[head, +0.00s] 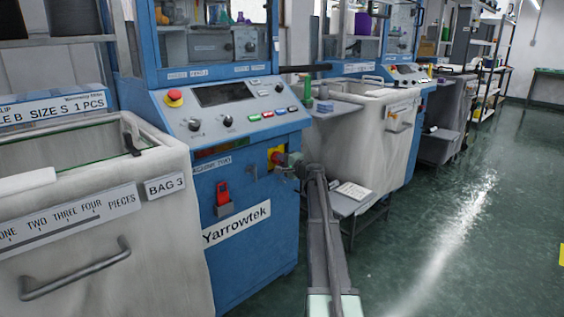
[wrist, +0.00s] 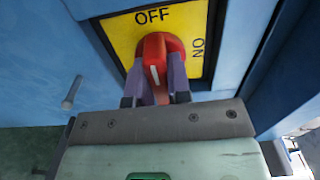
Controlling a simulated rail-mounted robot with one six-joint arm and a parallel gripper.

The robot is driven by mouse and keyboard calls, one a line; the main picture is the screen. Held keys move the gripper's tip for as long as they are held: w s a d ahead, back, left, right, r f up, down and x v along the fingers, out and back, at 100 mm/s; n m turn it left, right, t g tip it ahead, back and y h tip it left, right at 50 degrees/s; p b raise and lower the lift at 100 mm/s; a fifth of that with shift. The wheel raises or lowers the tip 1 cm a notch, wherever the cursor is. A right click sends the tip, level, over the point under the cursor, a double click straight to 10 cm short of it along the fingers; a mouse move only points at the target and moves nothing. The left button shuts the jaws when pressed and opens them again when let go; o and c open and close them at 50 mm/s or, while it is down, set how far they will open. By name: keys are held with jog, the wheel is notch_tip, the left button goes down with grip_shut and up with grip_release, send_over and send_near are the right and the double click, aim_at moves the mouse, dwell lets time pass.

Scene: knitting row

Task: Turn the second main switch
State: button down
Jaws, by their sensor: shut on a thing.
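The main switch is a red rotary knob (wrist: 154,52) on a yellow plate (wrist: 122,32) marked OFF at the top and ON at the right. Its grip ridge stands roughly upright in the wrist view, in line with OFF. My gripper (wrist: 160,80) is shut on the knob, one finger on each side of the ridge. In the head view the yellow plate (head: 271,153) is on the front of the blue Yarrowtek machine (head: 240,262), and my gripper (head: 284,160) reaches it from the right, partly covering the knob.
A red padlock-like item (head: 222,194) hangs left of the switch. Above is a sloped control panel (head: 230,108) with a red stop button (head: 174,97). A white bin (head: 150,225) stands left and another bin (head: 365,130) right. The green floor (head: 450,230) at right is clear.

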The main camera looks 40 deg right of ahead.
dwell(0.4)
jog(key=c, duration=1.1)
grip_release()
jog(key=shift+o, duration=0.2)
jog(key=s, duration=1)
jog(key=shift+s+d, duration=0.4)
jog(key=shift+d, duration=0.05)
